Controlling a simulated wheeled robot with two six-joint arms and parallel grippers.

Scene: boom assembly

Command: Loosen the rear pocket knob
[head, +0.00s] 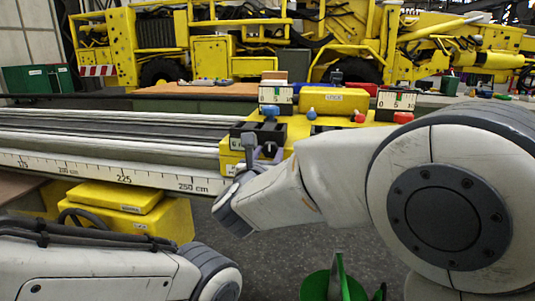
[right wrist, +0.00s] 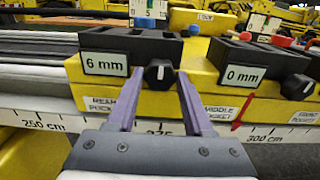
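The rear pocket knob (right wrist: 158,73) is black with a white mark, on the front of a black block beside a "6 mm" display (right wrist: 104,64). A label below (right wrist: 102,105) reads "rear pocket", partly covered by a finger. My right gripper (right wrist: 160,76) points at the knob, its two purple fingers apart, one tip on each side of it. I cannot tell whether the tips touch it. In the head view my right wrist partly hides this spot on the yellow fixture (head: 295,132). My left arm shows at the lower left; its gripper is out of view.
The middle pocket block with a "0 mm" display (right wrist: 243,76) and its own black knob (right wrist: 297,87) stands to the right. A white centimetre ruler (head: 125,179) runs along the front edge. Yellow boxes (head: 150,215) sit below left; a green container (head: 335,285) is on the floor.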

